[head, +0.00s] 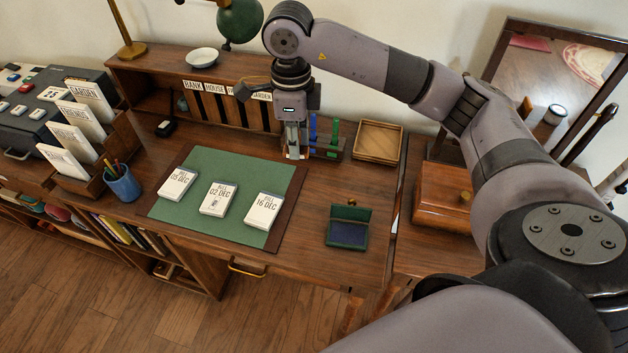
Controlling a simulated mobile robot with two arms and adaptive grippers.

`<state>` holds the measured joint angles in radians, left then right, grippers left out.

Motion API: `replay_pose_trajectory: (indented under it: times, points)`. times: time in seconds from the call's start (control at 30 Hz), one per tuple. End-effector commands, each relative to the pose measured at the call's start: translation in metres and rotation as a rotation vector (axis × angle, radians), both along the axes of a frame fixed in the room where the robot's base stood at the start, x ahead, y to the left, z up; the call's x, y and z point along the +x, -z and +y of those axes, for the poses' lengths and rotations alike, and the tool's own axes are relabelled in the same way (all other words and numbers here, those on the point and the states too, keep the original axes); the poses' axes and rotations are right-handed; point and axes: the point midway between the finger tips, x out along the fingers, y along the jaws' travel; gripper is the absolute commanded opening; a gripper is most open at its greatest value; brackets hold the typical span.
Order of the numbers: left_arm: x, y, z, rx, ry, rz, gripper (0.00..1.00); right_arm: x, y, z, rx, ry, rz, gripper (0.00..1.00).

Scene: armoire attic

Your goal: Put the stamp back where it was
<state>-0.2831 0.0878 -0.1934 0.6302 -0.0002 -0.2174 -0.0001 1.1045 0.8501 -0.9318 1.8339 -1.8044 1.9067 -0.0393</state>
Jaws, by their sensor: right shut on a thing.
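My right gripper (295,152) points down at the left end of a small dark stamp rack (330,154) at the back of the desk. It is shut on a stamp, which its fingers mostly hide. I cannot tell whether that stamp is seated in the rack or just above it. My left gripper is not in view.
Three bills lie on the green desk mat (225,167); the middle bill (218,198) bears a small dark mark. An open green ink pad (348,233) lies front right. A wooden tray (378,143) stands right of the rack. Pigeonholes (210,105) stand behind left, a green lamp (240,22) above.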

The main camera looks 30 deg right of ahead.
Motion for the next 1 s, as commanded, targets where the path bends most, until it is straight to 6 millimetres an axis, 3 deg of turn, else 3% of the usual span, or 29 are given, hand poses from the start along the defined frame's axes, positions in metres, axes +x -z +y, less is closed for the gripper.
replay_pose_trajectory:
  times: [0.3, 0.5, 0.6, 0.77, 0.87, 1.0]
  points:
    - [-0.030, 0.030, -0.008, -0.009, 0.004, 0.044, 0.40, 0.026, 0.020, -0.037, 0.000, 0.938, 0.003, 0.03]
    - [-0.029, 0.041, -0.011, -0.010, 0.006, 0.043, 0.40, 0.035, 0.030, -0.057, -0.002, 1.433, 0.001, 0.03]
    - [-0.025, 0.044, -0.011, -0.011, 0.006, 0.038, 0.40, 0.037, 0.033, -0.064, -0.001, 1.598, 0.002, 0.03]
    - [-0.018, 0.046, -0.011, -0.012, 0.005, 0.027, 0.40, 0.038, 0.037, -0.069, -0.001, 1.732, 0.000, 0.03]
    - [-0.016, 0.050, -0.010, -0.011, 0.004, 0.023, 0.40, 0.038, 0.051, -0.068, -0.004, 1.752, 0.004, 0.03]
    - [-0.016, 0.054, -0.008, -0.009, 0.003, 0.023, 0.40, 0.037, 0.085, -0.068, -0.005, 1.752, 0.009, 0.03]
